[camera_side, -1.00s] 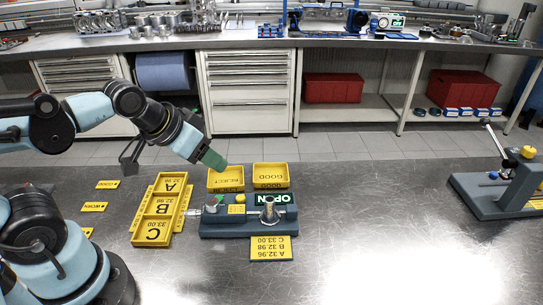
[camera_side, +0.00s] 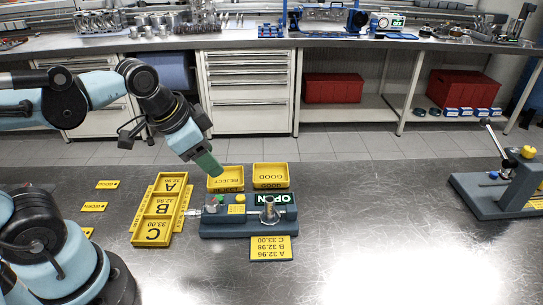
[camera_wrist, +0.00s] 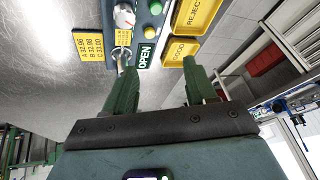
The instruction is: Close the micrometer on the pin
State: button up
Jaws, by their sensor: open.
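The micrometer stand (camera_side: 245,229), a dark grey-blue block, sits on the metal table. Its sign (camera_side: 273,199) reads OPEN, as it does in the wrist view (camera_wrist: 146,55). A silver upright (camera_side: 269,213) stands at its right end; I cannot tell whether it is the pin. A silver spindle end (camera_side: 194,212) sticks out at the left. My gripper (camera_side: 208,164) has green fingers, apart and empty (camera_wrist: 160,70), above and behind the stand's left part.
A yellow tray (camera_side: 152,221) marked A, B, C lies left of the stand. Yellow REJECT (camera_side: 226,188) and GOOD (camera_side: 270,185) bins stand behind it. A yellow size card (camera_side: 271,257) lies in front. Another fixture (camera_side: 495,200) stands far right. Table between is clear.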

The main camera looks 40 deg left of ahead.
aim_at(212, 202)
notch_tip(212, 202, up, 3)
jog(key=s+d+m+g, duration=0.2)
jog(key=m+g, duration=0.3)
jog(key=m, duration=0.7)
jog(key=shift+m, duration=0.3)
jog(key=shift+w+f, duration=0.2)
jog(key=shift+f, duration=5.65)
jog(key=shift+c, duration=0.3)
grip_shut()
